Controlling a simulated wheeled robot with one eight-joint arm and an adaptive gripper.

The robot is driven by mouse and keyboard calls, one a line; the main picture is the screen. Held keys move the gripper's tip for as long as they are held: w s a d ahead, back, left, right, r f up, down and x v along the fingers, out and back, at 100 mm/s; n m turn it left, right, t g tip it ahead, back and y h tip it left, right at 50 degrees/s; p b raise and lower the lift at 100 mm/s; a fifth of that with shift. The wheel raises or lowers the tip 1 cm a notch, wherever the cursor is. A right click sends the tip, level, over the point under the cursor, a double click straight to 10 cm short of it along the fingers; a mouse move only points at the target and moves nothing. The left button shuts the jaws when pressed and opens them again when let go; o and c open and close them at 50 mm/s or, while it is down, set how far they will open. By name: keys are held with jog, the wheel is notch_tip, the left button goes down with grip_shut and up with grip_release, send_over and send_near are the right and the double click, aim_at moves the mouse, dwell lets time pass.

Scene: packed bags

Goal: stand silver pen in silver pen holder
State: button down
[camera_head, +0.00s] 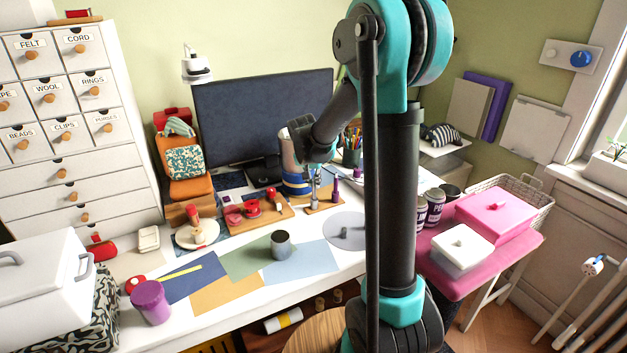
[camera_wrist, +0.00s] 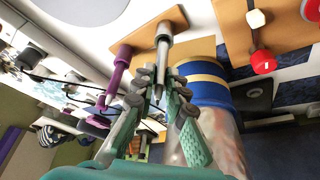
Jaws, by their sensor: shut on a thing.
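In the wrist view, my gripper (camera_wrist: 160,92) is shut on the silver pen (camera_wrist: 162,62). The pen lines up with the silver pen holder (camera_wrist: 165,30) on a wooden board (camera_wrist: 145,33). The two look continuous; I cannot tell how deep the pen is in the holder. In the head view, my gripper (camera_head: 314,168) is above the silver holder (camera_head: 313,204), and the pen (camera_head: 314,184) shows only small below the fingers. A purple pen in a purple holder (camera_wrist: 120,68) stands beside it; this also shows in the head view (camera_head: 335,192).
A board with red items (camera_head: 252,212) lies left of the holders. A grey disc (camera_head: 337,222) and a dark metal cup (camera_head: 280,244) are nearer the desk front. A monitor (camera_head: 262,105) stands behind. A pencil cup (camera_head: 352,152) is behind to the right.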

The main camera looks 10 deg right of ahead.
jog(key=shift+f, duration=0.75)
jog(key=c, duration=1.5)
grip_release()
jog(key=shift+o, duration=0.2)
jog(key=v, duration=1.2)
